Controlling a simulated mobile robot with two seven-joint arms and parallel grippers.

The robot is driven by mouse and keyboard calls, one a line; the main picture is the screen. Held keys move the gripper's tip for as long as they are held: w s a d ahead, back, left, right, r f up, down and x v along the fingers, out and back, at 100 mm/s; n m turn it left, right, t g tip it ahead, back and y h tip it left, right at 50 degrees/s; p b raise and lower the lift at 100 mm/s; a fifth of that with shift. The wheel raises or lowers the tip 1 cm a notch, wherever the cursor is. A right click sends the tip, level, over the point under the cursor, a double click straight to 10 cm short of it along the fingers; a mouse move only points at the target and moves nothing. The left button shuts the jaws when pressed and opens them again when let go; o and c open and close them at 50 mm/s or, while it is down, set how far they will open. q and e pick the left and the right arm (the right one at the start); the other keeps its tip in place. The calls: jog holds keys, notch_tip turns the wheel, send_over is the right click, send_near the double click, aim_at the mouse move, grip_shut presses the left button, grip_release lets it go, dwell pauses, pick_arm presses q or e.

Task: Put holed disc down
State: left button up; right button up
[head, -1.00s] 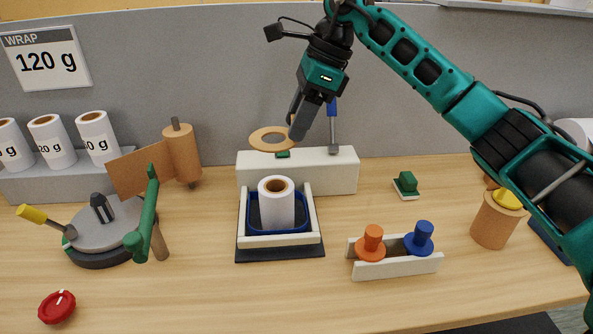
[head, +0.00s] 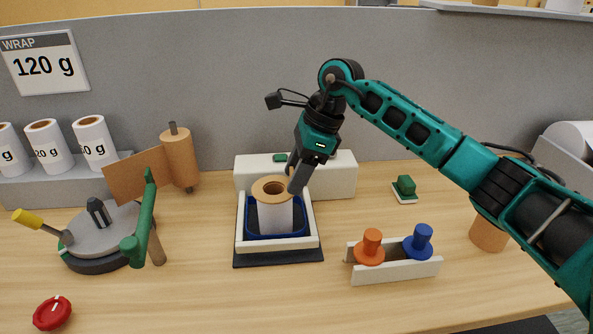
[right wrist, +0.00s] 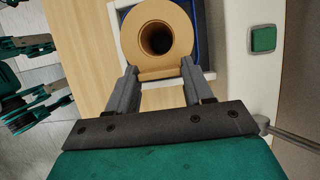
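The tan holed disc (head: 264,184) is level over the top of the white paper roll (head: 276,217), which stands upright in the blue tray (head: 249,231). The roll's top rim is covered, and I cannot tell whether the disc touches it. My right gripper (head: 294,182) comes from the upper right. In the right wrist view its fingers (right wrist: 160,82) are on either side of the near edge of the disc (right wrist: 181,30), closed on it. The disc's hole looks lined up over the roll's dark core. My left gripper does not show clearly in either view.
A cream block (head: 341,177) stands behind the tray. A holder (head: 395,270) with an orange peg (head: 370,247) and a blue peg (head: 419,242) is to the right. A round grey platform (head: 110,235) with a green lever is to the left. The front table is mostly clear.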

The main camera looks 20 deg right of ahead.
jog(key=o, duration=0.3)
jog(key=shift+o, duration=0.2)
jog(key=v, duration=1.2)
